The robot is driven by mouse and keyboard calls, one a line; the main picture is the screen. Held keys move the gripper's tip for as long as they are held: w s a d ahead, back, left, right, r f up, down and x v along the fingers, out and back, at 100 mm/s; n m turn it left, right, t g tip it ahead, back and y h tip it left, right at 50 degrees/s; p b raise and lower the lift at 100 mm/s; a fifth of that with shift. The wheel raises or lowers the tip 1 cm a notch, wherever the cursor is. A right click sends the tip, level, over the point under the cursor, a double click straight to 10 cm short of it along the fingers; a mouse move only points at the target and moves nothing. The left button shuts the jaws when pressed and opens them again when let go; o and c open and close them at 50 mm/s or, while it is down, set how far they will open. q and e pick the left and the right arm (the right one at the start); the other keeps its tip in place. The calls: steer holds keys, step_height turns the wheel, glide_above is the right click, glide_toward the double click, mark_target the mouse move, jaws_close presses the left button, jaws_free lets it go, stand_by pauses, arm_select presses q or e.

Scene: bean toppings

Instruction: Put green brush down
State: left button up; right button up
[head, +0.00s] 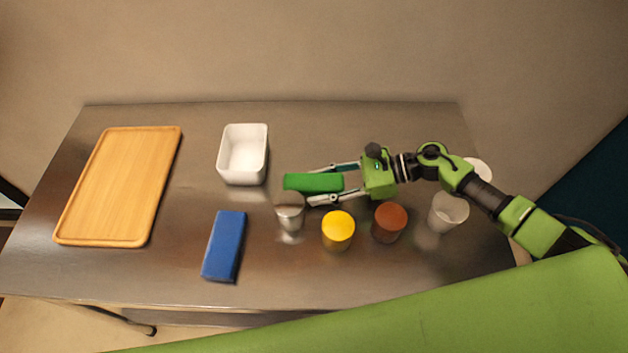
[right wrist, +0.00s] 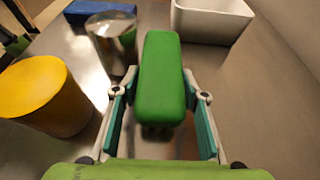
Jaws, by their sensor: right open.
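The green brush (head: 314,182) is a plain green block near the middle of the steel table. In the right wrist view the green brush (right wrist: 162,75) lies between the fingers, with a gap on each side. My right gripper (head: 333,184) is open around the brush's right end, one finger on each side; it also shows in the right wrist view (right wrist: 160,118). Whether the brush's underside touches the table is hard to tell. My left gripper is not in view.
A metal cup (head: 290,212), a yellow-topped cup (head: 338,231), a brown-topped cup (head: 389,221) and a pale cup (head: 448,212) stand close in front. A white bin (head: 243,178) stands left of the brush. A blue block (head: 224,246) and a wooden tray (head: 104,240) lie farther left.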

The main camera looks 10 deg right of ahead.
steer(key=shift+x, duration=1)
steer(key=c, duration=0.8)
steer(key=shift+c, duration=0.6)
steer(key=shift+r, duration=0.1)
